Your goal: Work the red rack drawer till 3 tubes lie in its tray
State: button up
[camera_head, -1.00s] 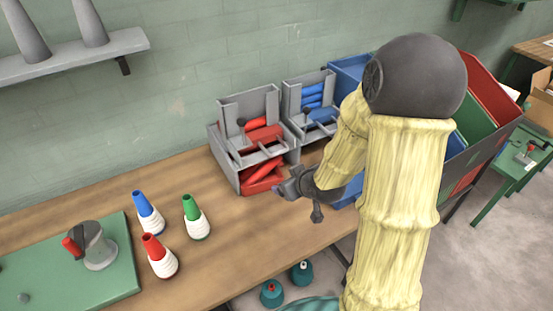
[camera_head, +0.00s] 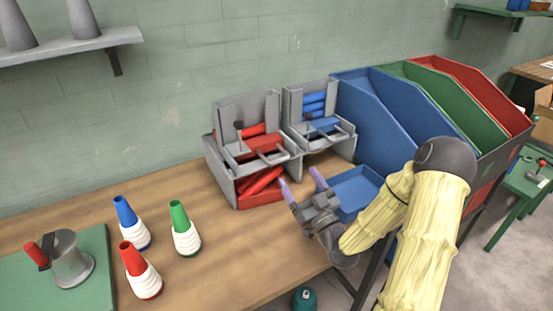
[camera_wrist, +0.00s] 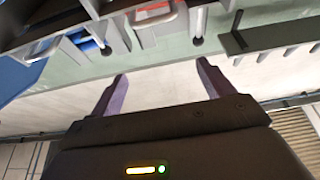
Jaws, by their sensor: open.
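The red rack (camera_head: 226,112) is the left one of two grey racks on the bench, with a red tube (camera_head: 256,131) in its upper part. Its red drawer (camera_head: 240,148) has a grey bar handle. Below, the red tray (camera_head: 262,200) holds red tubes (camera_head: 264,180) lying slanted; at least two show, and overlap hides the exact count. My gripper (camera_head: 300,179) is open and empty, in front of the racks and right of the red tray. In the wrist view my two fingers (camera_wrist: 161,72) are apart with nothing between them; a red part with a handle (camera_wrist: 155,13) shows beyond.
The blue rack (camera_head: 293,103) stands right of the red one. A blue tray (camera_head: 358,192) lies right of my gripper. Large blue, green and red bins (camera_head: 395,115) stand at the right. Several thread cones (camera_head: 183,230) stand at the left front. Bench before the red rack is clear.

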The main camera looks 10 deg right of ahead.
aim_at(280, 162)
jog(key=w+a, duration=0.1)
jog(key=w, duration=0.2)
jog(key=w+a+p, duration=0.1)
jog(key=w, duration=0.3)
jog(key=w+a, duration=0.1)
jog(key=w, duration=0.3)
jog(key=shift+w+a, duration=0.2)
jog(key=shift+a, duration=0.15)
jog(key=shift+w+a+r, duration=0.2)
jog(key=shift+w+r, duration=0.05)
jog(key=shift+w, duration=0.3)
